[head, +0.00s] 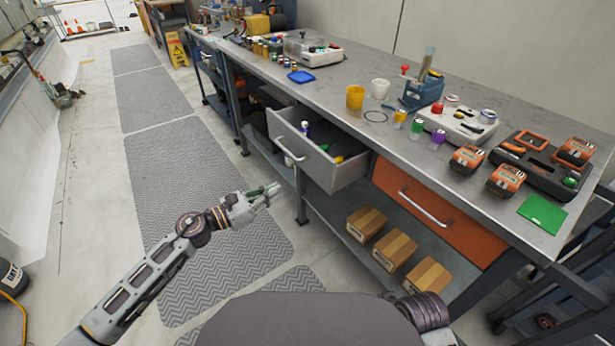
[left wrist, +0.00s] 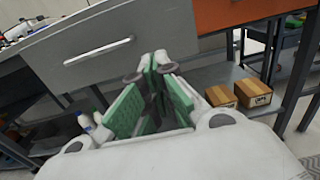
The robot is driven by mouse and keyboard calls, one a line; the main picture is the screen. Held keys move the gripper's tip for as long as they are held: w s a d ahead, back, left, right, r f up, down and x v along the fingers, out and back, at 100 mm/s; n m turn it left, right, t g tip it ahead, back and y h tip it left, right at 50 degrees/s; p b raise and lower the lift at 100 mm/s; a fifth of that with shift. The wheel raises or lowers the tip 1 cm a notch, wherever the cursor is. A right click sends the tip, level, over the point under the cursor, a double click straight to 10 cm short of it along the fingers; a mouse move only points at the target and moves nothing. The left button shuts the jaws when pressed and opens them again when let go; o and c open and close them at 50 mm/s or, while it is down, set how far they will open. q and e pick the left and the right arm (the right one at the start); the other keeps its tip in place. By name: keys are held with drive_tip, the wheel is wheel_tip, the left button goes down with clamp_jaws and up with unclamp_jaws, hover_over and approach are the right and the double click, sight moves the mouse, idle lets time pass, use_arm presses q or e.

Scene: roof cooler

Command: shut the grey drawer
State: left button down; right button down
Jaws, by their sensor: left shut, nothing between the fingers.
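The grey drawer (head: 318,150) under the workbench is pulled out, with a few small items visible inside it. Its front and bar handle (head: 291,149) face the aisle. My left gripper (head: 271,192) is in front of the drawer, lower than the handle and apart from it in the head view. In the left wrist view the grey drawer front (left wrist: 110,50) fills the upper left, with its handle (left wrist: 98,51) left of the fingers. The left gripper (left wrist: 155,62) is shut with nothing held. My right gripper is not in view.
An orange drawer (head: 430,210) beside it is closed. Cardboard boxes (head: 366,223) stand on the lower shelf. The workbench top (head: 330,85) carries cups, tools and batteries. The aisle floor with grey mats (head: 170,160) is clear around my arm.

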use_arm(q)
approach(315, 172)
drive_tip(key=shift+x, duration=3)
drive_tip(key=shift+w+d, duration=0.25)
drive_tip(key=shift+d, duration=0.25)
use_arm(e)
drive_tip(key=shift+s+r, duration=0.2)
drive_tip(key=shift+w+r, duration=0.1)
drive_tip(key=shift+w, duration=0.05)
